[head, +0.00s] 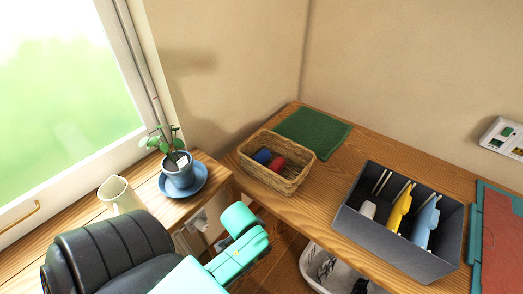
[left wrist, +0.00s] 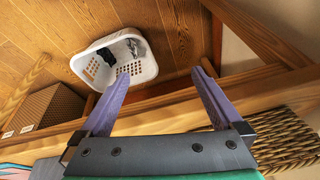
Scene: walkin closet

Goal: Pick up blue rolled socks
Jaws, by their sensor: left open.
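The blue rolled socks (head: 262,156) lie in a wicker basket (head: 298,178) on the wooden shelf in the head view, beside a red roll (head: 277,163). My left gripper (left wrist: 160,74) is open and empty in the left wrist view, its two purple fingers spread apart. In the head view my left arm ends below and in front of the basket, and its fingers are hidden. Woven basket wall (left wrist: 285,140) shows at the lower right of the left wrist view; the socks do not show there. My right gripper is in neither view.
A dark divided organizer (head: 400,258) stands right of the basket, with a green mat (head: 312,135) behind. A potted plant (head: 178,168) on a blue saucer and a cream pitcher (head: 120,195) stand left. A white laundry basket (left wrist: 140,70) sits on the floor below.

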